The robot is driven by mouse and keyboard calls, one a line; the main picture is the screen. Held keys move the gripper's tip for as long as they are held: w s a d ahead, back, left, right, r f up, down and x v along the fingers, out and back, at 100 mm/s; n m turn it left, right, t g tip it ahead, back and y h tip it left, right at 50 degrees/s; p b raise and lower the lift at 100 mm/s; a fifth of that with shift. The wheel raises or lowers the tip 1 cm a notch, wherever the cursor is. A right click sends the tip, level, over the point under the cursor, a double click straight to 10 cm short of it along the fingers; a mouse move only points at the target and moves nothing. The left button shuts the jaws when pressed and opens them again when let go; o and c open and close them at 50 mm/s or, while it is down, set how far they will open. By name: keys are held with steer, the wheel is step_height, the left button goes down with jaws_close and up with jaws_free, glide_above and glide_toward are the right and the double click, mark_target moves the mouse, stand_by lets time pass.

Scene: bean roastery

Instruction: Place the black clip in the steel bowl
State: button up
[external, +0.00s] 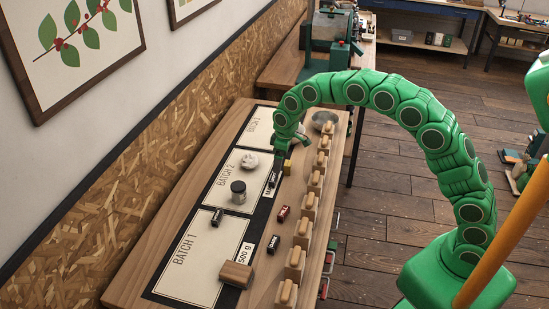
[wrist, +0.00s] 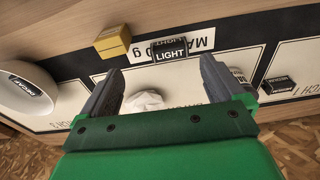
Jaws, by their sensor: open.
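Several small black clip-like blocks lie on the table. One black clip (external: 273,179), lettered LIGHT in the wrist view (wrist: 169,51), lies by a white label strip, just beyond my fingertips. Others are the black clip at lower left (external: 217,217) and the black clip by the 500 g label (external: 272,245). The steel bowl (external: 324,122) stands at the table's far right; a pale round bowl shows at the left of the wrist view (wrist: 42,72), with a black DECAF piece at it. My gripper (external: 289,146) is open and empty above the table; its fingers (wrist: 160,68) point towards the LIGHT clip.
A yellow block (external: 289,166) lies beside the LIGHT clip. A red block (external: 284,213), a grey jar (external: 238,192), a white crumpled item (external: 250,161) and a wooden block (external: 236,274) are nearby. Several wooden-handled pieces (external: 302,230) line the right edge.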

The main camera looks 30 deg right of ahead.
mark_target(274, 177)
steer(key=shift+w+a+f, duration=0.35)
steer(key=shift+a+f, duration=0.15)
steer(key=shift+a, duration=0.15)
steer(key=shift+f, duration=0.2)
steer(key=shift+a+f, duration=0.2)
steer(key=shift+f, duration=1.05)
steer(key=shift+a+f, duration=0.25)
steer(key=shift+f, duration=0.95)
steer(key=shift+a+f, duration=0.2)
steer(key=shift+f, duration=1.05)
steer(key=c, duration=1.1)
steer(key=shift+r, duration=0.15)
steer(key=shift+c, duration=0.2)
